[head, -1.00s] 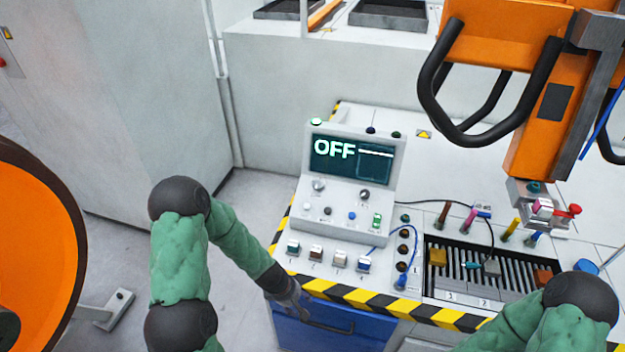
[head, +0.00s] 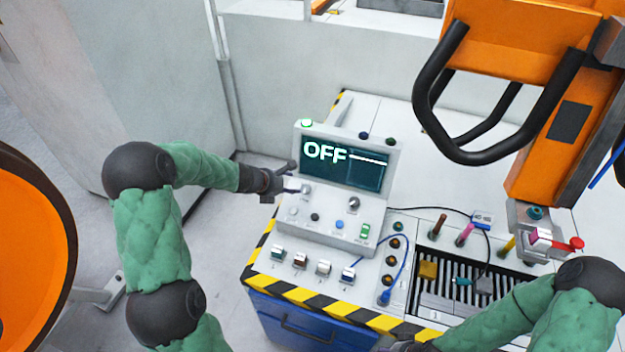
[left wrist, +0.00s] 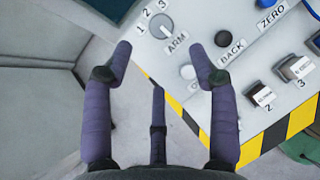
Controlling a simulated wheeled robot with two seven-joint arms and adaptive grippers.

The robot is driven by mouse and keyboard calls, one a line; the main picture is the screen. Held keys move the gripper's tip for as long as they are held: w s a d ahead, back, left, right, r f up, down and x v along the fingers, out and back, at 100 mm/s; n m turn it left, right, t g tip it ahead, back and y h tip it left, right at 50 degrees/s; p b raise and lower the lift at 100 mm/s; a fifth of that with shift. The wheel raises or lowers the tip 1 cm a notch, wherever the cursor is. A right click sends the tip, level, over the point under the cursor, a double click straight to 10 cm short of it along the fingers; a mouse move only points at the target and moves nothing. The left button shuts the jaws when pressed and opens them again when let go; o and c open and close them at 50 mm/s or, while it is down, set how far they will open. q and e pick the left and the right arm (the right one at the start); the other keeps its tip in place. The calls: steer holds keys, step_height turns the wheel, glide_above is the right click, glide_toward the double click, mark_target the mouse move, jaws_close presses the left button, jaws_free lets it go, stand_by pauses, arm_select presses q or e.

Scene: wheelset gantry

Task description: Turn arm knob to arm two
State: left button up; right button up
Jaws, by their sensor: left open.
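The arm knob (left wrist: 160,27) is a small round light-grey knob on the console's sloped face, with "ARM" below it and the numbers 1, 2 and 3 around it. In the head view the knob (head: 305,188) is at the left side of the panel under the screen. My left gripper (head: 294,178) is open and empty beside the knob. In the left wrist view its fingertips (left wrist: 161,50) straddle the space just short of the knob, apart from it. Which number the knob points to is too small to tell. My right gripper (head: 405,346) is mostly cut off at the bottom edge.
The console screen (head: 345,165) reads OFF. A second, dark knob (head: 354,203) and several buttons sit close by. An orange frame with black handles (head: 490,130) hangs at the right. A blue drawer cabinet (head: 310,325) is below; clear floor lies left of the console.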

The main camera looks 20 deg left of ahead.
mark_target(305, 188)
arm_select(q)
steer(key=b+x, duration=0.2)
steer(key=x, duration=0.6)
steer(key=shift+f, duration=0.3)
steer(key=shift+x, duration=1.05)
steer(key=shift+r, duration=0.1)
steer(key=c, duration=1.1)
